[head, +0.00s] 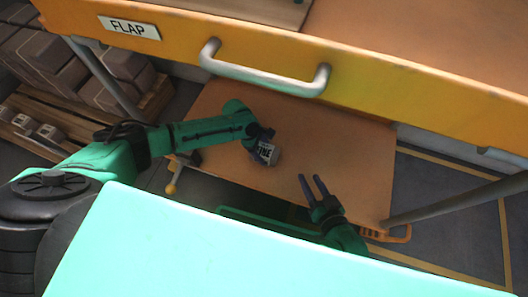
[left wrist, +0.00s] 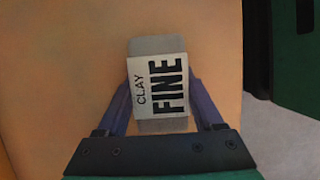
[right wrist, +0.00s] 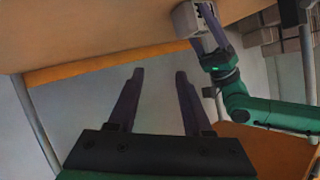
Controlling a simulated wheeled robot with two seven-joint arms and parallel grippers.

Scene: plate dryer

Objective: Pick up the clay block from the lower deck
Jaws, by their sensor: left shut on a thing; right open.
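The clay block (head: 268,153) is grey with a white label; in the left wrist view (left wrist: 158,85) the label reads "CLAY FINE". My left gripper (head: 262,143) is shut on the block, with one finger on each side of it in the left wrist view. The block is over the orange lower deck (head: 340,140); I cannot tell whether it touches the deck. The block also shows in the right wrist view (right wrist: 190,20), between the left gripper's fingers. My right gripper (head: 312,188) is open and empty, over the front right part of the lower deck.
The upper orange deck (head: 420,90) with a "FLAP" label and a grey handle (head: 265,75) overhangs the lower deck. Grey legs (head: 455,200) stand at the sides. Stacked blocks (head: 45,55) on a wooden pallet are at the left. The lower deck around the block is clear.

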